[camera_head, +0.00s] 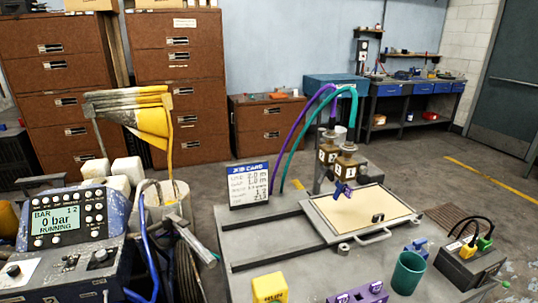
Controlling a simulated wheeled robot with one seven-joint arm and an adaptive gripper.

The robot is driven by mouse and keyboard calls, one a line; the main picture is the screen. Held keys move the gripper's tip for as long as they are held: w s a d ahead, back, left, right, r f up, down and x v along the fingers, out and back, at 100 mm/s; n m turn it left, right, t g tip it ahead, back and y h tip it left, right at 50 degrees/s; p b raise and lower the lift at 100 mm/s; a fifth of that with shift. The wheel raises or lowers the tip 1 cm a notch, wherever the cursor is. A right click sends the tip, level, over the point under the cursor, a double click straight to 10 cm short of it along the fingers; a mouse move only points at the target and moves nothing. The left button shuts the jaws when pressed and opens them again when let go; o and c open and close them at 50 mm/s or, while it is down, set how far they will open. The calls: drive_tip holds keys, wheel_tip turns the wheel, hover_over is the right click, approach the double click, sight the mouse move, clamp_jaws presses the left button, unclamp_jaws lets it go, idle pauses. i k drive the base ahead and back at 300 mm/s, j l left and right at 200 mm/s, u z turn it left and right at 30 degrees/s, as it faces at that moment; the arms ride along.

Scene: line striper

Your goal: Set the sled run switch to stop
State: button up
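A control console (62,240) stands at the lower left. Below are a black knob (13,271) on a white plate and another dark control (101,256). A purple block (362,294) with small white labels sits at the table's front edge, cut off by the frame. I cannot tell which of these, if any, is the sled run switch, and no stop marking is readable. My gripper is not in view.
The grey table (265,240) carries a framed beige panel (365,212), a job card (249,185), a yellow block (269,288), a green cup (408,272) and a black box (470,264) with cables. Floor at right is mostly clear.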

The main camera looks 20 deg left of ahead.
sight(506, 284)
drive_tip(key=u, duration=2.05)
drive_tip(key=z, duration=2.5)
drive_tip(key=i+l+u, duration=0.2)
drive_tip(key=i+l, duration=0.35)
drive_tip(key=i, duration=0.1)
